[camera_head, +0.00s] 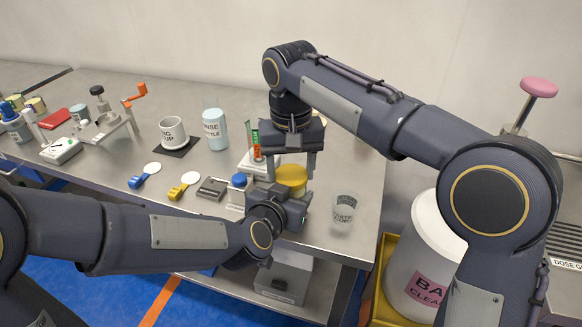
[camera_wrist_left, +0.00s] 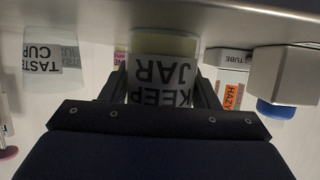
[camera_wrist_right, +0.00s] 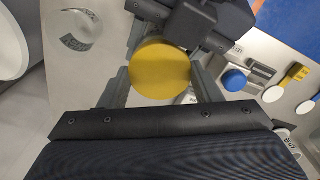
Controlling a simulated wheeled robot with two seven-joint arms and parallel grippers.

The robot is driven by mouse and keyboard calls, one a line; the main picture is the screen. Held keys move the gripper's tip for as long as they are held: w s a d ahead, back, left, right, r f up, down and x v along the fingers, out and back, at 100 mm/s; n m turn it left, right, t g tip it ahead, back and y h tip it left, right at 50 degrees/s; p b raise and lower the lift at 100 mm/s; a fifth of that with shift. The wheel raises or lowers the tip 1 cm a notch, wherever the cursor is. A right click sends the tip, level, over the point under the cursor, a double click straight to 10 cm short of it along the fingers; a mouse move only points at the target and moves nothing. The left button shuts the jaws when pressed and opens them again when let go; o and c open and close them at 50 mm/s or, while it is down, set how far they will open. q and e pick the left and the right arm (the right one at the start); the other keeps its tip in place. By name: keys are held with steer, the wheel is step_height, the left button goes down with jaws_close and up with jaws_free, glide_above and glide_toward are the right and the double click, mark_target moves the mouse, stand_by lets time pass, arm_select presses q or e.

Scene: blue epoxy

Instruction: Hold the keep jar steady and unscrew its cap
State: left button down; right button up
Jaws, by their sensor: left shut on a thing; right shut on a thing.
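The keep jar (camera_wrist_left: 160,78) stands on the steel table near its front right part, its label upside down in the left wrist view. Its yellow cap (camera_head: 291,176) shows between my grippers in the head view and as a round disc in the right wrist view (camera_wrist_right: 160,68). My left gripper (camera_wrist_left: 160,92) is shut on the jar's body from the front. My right gripper (camera_wrist_right: 160,78) points down from above and is shut on the cap, a finger on either side. Most of the jar's body is hidden in the head view by my left gripper.
A clear taste cup (camera_head: 344,208) stands just right of the jar. A rinse bottle (camera_head: 215,130) and a mug (camera_head: 173,132) stand farther left. The table's front edge is near.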

mark_target(291, 174)
steer(key=n, duration=0.2)
steer(key=shift+n, duration=0.4)
steer(key=o, duration=1.1)
steer(key=shift+c, duration=0.2)
steer(key=shift+r, duration=2.25)
steer(key=shift+r+m, duration=1.55)
steer(key=shift+m, duration=0.05)
steer(key=shift+f, duration=3.8)
